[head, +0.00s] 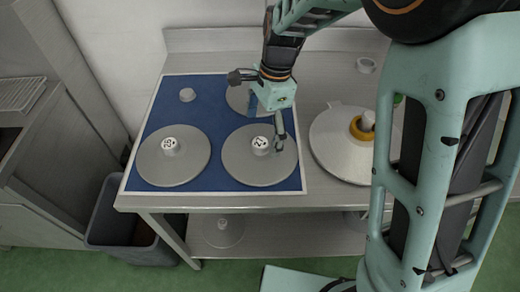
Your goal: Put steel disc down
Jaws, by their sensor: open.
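Two steel discs lie flat on the blue mat (217,184) in the head view. The front left disc (152,174) has a white-topped hub with a black mark. The front right disc (245,173) has a similar hub. A third disc (234,101) lies behind, partly hidden by my gripper. My gripper (267,128) is open, pointing down over the rear part of the front right disc. One finger is close to the right of that disc's hub; I cannot tell whether they touch.
A large pale disc (328,158) with a yellow ring (357,129) stands right of the mat, partly behind my arm. A grey bin (122,231) is beside the table. Another disc (222,234) lies on the lower shelf.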

